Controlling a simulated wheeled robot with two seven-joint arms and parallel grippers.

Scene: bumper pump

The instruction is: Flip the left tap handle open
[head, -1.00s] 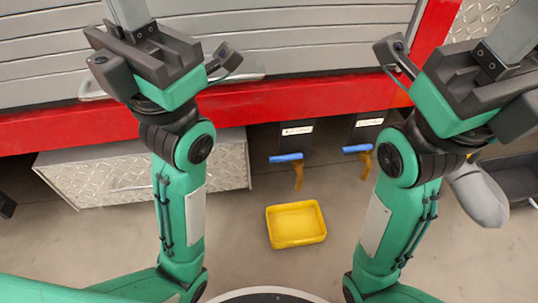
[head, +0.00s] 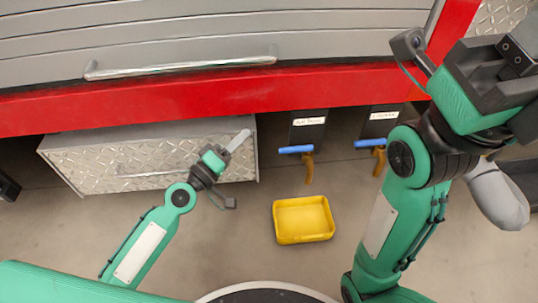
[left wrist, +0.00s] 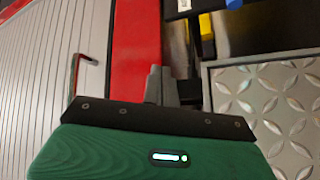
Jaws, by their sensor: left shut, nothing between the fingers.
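The left tap has a blue lever handle (head: 296,150), set crosswise above a brass-coloured spout (head: 309,170). It is mounted under a black panel with a white label. My left gripper (head: 241,138) is shut and empty, left of this tap and apart from it, in front of the diamond-plate box. In the left wrist view its fingers (left wrist: 160,85) are together. Blue and yellow tap parts show at the top of that view, partly cut off. My right gripper (head: 515,70) is at the upper right; its fingertips are not clear.
A second tap with a blue handle (head: 370,143) is to the right. A yellow tray (head: 303,220) lies on the floor below the left tap. A red beam (head: 180,94) and shutter bar (head: 180,68) are above. The diamond-plate box (head: 100,165) is at the left.

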